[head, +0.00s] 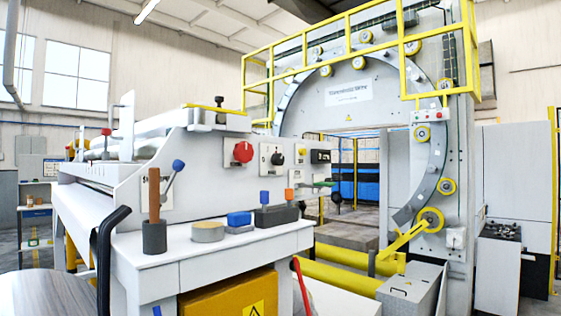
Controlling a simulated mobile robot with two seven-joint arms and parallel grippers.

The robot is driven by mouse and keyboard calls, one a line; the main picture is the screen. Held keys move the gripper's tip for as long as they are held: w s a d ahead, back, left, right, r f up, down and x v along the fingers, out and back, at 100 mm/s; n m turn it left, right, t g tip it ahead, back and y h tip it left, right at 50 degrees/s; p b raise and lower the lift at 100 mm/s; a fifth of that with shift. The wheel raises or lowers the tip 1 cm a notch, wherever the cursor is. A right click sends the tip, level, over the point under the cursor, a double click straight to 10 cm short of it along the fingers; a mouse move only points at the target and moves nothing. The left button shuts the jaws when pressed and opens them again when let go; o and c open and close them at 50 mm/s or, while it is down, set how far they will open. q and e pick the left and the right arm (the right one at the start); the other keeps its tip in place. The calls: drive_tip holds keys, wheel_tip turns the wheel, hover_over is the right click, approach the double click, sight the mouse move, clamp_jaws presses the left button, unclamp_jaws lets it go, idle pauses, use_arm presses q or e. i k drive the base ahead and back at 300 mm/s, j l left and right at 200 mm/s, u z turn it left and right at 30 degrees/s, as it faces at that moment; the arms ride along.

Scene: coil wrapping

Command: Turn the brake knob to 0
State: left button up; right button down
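Several controls sit on the light grey side panel (208,160) of the machine at centre left. A large red knob (243,152) sits on a pale plate. To its right a black knob (277,158) sits on a white plate with small markings. Further right are a smaller knob plate (300,153) and a small dark display (320,156). The labels are too small to read, so I cannot tell for certain which is the brake knob or what it points to. Neither of my grippers shows in the head view.
A blue-tipped lever (177,168) sticks out. A large ring machine (440,160) with yellow railings stands behind right.

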sight(276, 159)
drive_tip(key=i+l+u, duration=0.15)
drive_tip(key=l, duration=0.25)
drive_tip(key=i+l+u, duration=0.15)
drive_tip(key=l, duration=0.3)
drive_tip(key=i+l+u, duration=0.15)
drive_tip(key=l, duration=0.3)
drive_tip(key=i+l+u, duration=0.1)
drive_tip(key=l, duration=0.4)
drive_tip(key=i+l+u, duration=0.15)
drive_tip(key=l, duration=0.3)
drive_tip(key=i+l+u, duration=0.15)
drive_tip(key=l, duration=0.35)
drive_tip(key=l+u, duration=0.3)
drive_tip(key=l, duration=1.5)
